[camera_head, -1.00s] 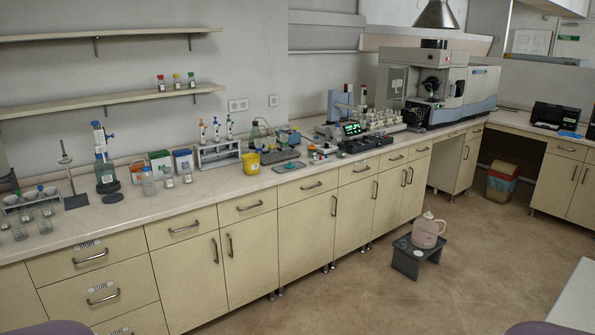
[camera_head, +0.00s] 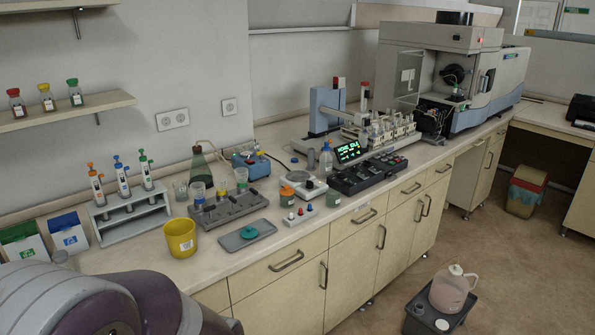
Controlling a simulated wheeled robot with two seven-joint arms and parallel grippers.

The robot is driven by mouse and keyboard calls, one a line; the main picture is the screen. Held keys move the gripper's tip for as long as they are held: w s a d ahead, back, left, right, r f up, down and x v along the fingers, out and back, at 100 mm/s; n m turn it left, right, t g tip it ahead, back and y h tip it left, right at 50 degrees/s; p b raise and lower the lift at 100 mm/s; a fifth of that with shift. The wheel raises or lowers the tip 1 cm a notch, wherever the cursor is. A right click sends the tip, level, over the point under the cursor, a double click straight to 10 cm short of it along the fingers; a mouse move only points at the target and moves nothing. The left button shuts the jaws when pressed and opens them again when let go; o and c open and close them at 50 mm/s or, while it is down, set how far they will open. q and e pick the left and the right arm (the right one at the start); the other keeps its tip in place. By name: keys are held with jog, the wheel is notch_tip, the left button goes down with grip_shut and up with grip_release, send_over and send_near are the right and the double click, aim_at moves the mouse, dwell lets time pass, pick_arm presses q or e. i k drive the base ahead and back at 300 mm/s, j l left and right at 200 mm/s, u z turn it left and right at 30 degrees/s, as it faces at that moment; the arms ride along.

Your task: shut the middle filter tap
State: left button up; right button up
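A dark grey block (camera_head: 232,211) on the bench carries a row of three clear cups, which looks like the filter unit. The middle cup (camera_head: 221,189) stands between the left cup (camera_head: 197,193) and the right cup (camera_head: 241,178). Any taps on the block are too small to make out, so I cannot tell whether the middle one is open or shut. A small white strip with red and blue knobs (camera_head: 300,216) lies to the right of it. Part of my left arm fills the lower left. Neither gripper is in view.
A yellow beaker (camera_head: 181,239) and a grey tray with a green disc (camera_head: 244,235) stand in front of the block. A pipette rack (camera_head: 131,217) is to the left, a flask (camera_head: 202,165) behind. A black box with a green display (camera_head: 365,174) is to the right.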

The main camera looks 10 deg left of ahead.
aim_at(233, 201)
jog(key=i+l+u, duration=0.2)
jog(key=i, duration=0.25)
jog(key=i+l+u, duration=0.15)
jog(key=i, duration=0.3)
jog(key=i+l+u, duration=0.2)
jog(key=i, duration=0.25)
jog(key=i+u, duration=0.2)
jog(key=u, duration=0.2)
jog(key=i+u, duration=0.15)
jog(key=u, duration=0.25)
jog(key=i+l+u, duration=0.2)
jog(key=u, duration=0.25)
jog(key=i+l+u, duration=0.15)
jog(key=u, duration=0.25)
jog(key=i+l+u, duration=0.1)
jog(key=u, duration=0.3)
jog(key=l, duration=0.1)
